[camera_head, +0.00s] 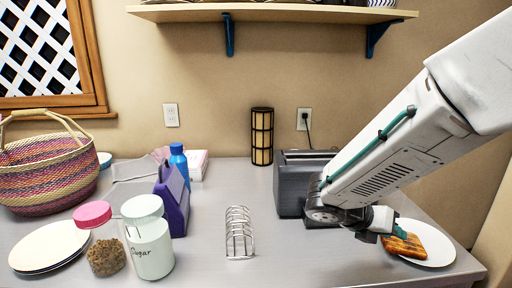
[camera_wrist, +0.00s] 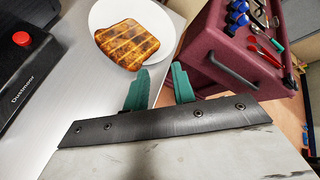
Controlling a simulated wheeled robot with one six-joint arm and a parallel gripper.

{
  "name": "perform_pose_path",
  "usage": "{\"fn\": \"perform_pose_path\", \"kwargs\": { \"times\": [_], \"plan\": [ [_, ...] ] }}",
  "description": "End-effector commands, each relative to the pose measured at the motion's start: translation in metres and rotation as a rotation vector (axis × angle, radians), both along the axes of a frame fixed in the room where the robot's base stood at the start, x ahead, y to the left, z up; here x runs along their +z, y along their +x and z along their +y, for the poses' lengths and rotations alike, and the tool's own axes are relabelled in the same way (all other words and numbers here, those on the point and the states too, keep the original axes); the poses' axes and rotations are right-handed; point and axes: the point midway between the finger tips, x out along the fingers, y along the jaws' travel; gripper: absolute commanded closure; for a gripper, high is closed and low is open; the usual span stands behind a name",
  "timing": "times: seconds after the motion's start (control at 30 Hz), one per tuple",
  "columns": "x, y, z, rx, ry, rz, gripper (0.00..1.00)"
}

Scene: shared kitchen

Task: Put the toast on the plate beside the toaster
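The toast (camera_head: 405,246), a browned slice with grill-like lines, lies on the white plate (camera_head: 436,240) to the right of the dark grey toaster (camera_head: 292,182). In the wrist view the toast (camera_wrist: 128,44) lies toward the left side of the plate (camera_wrist: 165,35). My gripper (camera_head: 383,234) is at the toast's left edge in the head view. In the wrist view its two green fingers (camera_wrist: 160,72) stand apart with nothing between them. The left finger is close to the toast's lower corner; I cannot tell whether it touches. The toaster is partly hidden behind my arm.
A wire toast rack (camera_head: 239,234) stands left of the toaster. Jars (camera_head: 150,247), stacked plates (camera_head: 48,248), a basket (camera_head: 42,172) and a blue bottle (camera_head: 179,163) fill the left. A maroon tool chest (camera_wrist: 225,50) stands beyond the counter edge in the wrist view.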

Motion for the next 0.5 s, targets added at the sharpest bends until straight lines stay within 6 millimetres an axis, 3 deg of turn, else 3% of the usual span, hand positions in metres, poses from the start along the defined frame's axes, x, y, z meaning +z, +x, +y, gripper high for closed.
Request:
{"fn": "perform_pose_path", "kwargs": {
  "times": [0.17, 0.3, 0.5],
  "plan": [
    [0.009, -0.067, -0.002, -0.588, 0.24, -0.436, 0.74],
    [0.018, -0.119, 0.01, -1.118, 0.39, -0.746, 0.74],
    [0.036, -0.172, 0.037, -1.776, 0.532, -1.007, 0.74]
  ]
}}
